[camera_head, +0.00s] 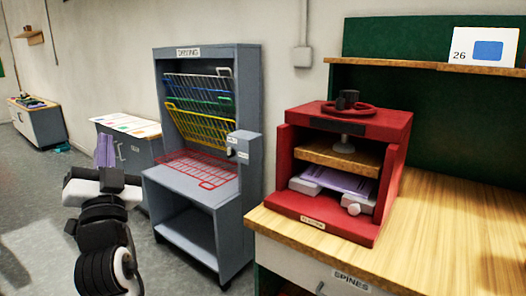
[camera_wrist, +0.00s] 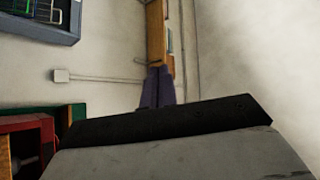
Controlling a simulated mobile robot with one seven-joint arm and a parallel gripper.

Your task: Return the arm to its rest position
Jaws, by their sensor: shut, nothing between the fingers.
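My gripper (camera_head: 105,140) is at the left of the head view, held up in front of a low grey cabinet, with its purple fingers pointing upward. In the wrist view the two dark purple fingers (camera_wrist: 157,74) lie side by side, shut and empty. My black and grey arm is bent below the gripper in the head view. A grey part with a black edge covers the lower part of the wrist view. The gripper touches nothing that I can see.
A grey drying rack (camera_head: 213,215) stands right of my arm. A red press (camera_head: 390,150) holding a lilac piece (camera_head: 338,181) sits on the wooden bench (camera_head: 455,230). The low cabinet (camera_head: 138,152) bears paper sheets. Open floor (camera_head: 40,190) lies to the left.

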